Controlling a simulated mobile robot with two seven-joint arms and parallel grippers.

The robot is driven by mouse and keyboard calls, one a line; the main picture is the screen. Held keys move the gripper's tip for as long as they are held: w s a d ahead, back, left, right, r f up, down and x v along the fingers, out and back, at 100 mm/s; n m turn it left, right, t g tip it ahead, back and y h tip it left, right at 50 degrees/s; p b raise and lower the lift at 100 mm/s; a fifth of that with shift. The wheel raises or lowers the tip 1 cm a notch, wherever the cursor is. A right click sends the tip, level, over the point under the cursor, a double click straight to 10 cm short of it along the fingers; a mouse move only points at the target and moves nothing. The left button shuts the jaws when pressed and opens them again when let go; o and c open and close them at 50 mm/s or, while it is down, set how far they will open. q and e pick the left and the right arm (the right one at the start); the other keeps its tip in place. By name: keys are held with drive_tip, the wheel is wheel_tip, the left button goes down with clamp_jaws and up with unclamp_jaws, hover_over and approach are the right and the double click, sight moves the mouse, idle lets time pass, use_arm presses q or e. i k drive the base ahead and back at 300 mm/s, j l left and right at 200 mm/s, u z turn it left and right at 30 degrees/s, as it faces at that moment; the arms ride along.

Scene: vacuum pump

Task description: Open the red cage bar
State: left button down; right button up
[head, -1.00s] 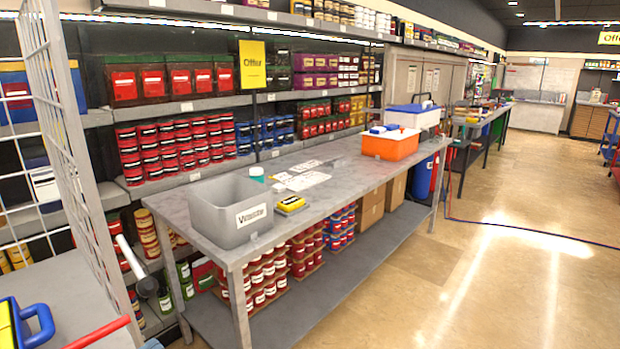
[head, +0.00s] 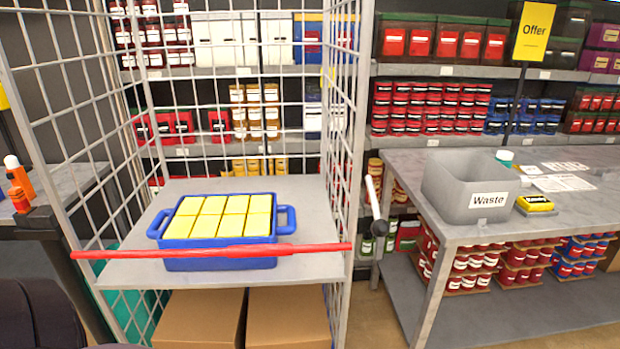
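The red cage bar (head: 205,254) lies level across the front of a grey wire cage (head: 352,130), from the left post to the right post. It is closed across the opening. Behind it, on the cage's grey shelf (head: 308,268), stands a blue crate (head: 220,263) with two side handles, filled with several yellow blocks (head: 219,216). Neither of my grippers shows in the head view. A dark shape at the lower left corner may be part of me.
Cardboard boxes (head: 288,318) stand under the cage shelf. To the right is a grey table (head: 572,228) with a grey Waste bin (head: 468,186) and a small yellow-and-black item (head: 534,204). A white-and-black handle (head: 374,205) juts out between cage and table. Stocked shelves line the back.

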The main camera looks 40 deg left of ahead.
sight(254, 251)
drive_tip(key=u, duration=1.9)
